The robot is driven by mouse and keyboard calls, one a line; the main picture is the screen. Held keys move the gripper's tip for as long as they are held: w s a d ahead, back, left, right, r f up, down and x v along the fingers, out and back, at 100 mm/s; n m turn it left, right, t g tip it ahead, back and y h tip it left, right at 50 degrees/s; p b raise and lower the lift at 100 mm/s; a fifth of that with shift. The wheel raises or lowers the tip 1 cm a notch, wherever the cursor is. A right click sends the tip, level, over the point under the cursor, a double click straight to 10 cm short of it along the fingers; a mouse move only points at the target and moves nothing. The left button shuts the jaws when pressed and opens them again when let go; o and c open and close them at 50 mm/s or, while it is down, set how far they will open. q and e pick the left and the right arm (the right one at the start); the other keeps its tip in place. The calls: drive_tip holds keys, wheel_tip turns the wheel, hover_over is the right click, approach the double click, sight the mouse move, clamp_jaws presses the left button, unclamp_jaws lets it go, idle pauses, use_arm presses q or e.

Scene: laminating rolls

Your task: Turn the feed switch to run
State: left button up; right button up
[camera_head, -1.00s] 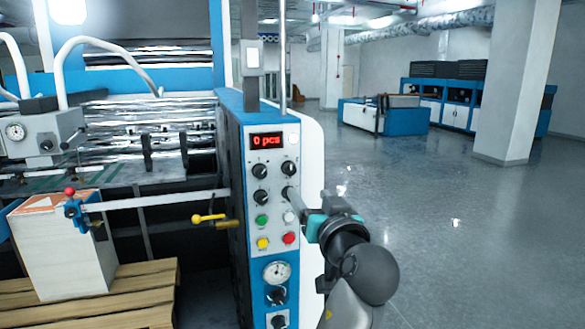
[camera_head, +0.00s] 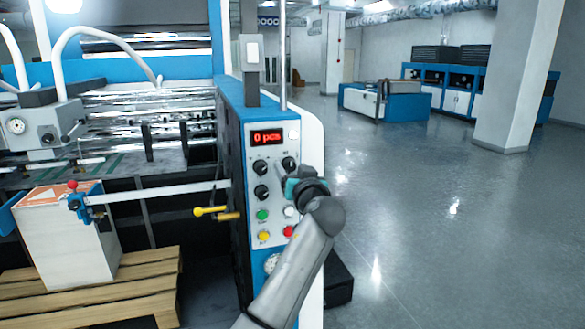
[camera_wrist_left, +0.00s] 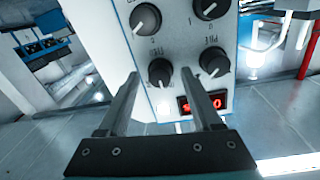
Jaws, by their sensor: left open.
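The blue and white control panel (camera_head: 246,158) carries several black rotary knobs below a red display. My left gripper (camera_head: 280,171) is open at the upper right knob (camera_head: 289,163). In the left wrist view, which shows the panel upside down, this knob (camera_wrist_left: 160,72) lies between the two fingertips (camera_wrist_left: 160,75); I cannot tell whether they touch it. The upper left knob (camera_head: 260,168) and lower left knob (camera_head: 261,192) are clear. The lower right knob is hidden behind my gripper. My right gripper is out of view.
The red display (camera_head: 267,137) reads "0 pcs". Green (camera_head: 262,215), yellow (camera_head: 264,237), white and red (camera_head: 288,231) buttons sit below the knobs. A yellow-handled lever (camera_head: 210,211) sticks out left of the panel. The floor at right is free.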

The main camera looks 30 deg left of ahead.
use_arm(q)
clamp_jaws()
idle(0.6)
